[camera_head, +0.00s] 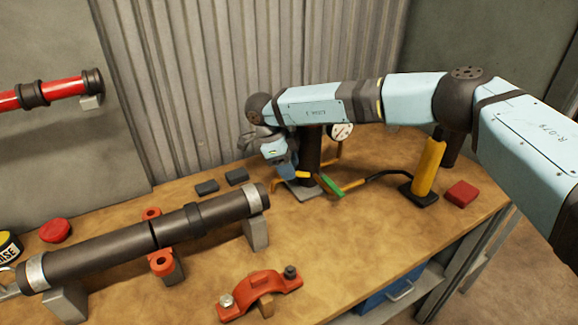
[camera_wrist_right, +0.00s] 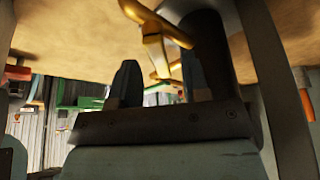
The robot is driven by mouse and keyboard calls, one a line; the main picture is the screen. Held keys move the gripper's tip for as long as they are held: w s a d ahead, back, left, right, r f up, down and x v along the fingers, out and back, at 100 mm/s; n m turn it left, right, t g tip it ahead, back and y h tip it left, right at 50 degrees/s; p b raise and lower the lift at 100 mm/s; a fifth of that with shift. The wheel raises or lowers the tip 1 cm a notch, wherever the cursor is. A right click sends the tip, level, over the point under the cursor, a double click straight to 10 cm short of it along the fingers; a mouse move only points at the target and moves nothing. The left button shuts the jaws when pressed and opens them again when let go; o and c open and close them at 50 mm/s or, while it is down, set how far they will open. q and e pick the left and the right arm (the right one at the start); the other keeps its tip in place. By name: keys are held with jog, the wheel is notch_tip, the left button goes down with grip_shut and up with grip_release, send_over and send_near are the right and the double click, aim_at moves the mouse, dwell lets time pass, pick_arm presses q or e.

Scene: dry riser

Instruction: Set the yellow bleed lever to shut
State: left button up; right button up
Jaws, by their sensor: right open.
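My right gripper (camera_head: 286,170) reaches down over the back of the bench, beside a dark upright riser (camera_head: 310,150). Its arm comes in from the right. A short yellow lever-like piece (camera_head: 303,174) shows just right of the fingers, near a green piece (camera_head: 331,186). In the right wrist view, my right gripper (camera_wrist_right: 160,85) is open. A yellow bent bar (camera_wrist_right: 155,45) lies across the fingertips, with part of it in the gap; I cannot tell if they touch. The arm and fingers hide part of the lever and its mount. My left gripper is not in view.
A gauge (camera_head: 341,131) stands behind the riser. A dark pipe (camera_head: 150,240) and red clamp (camera_head: 260,292) occupy the front left. The middle bench is clear.

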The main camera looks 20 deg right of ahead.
jog(key=v, duration=1.3)
jog(key=shift+r, duration=0.35)
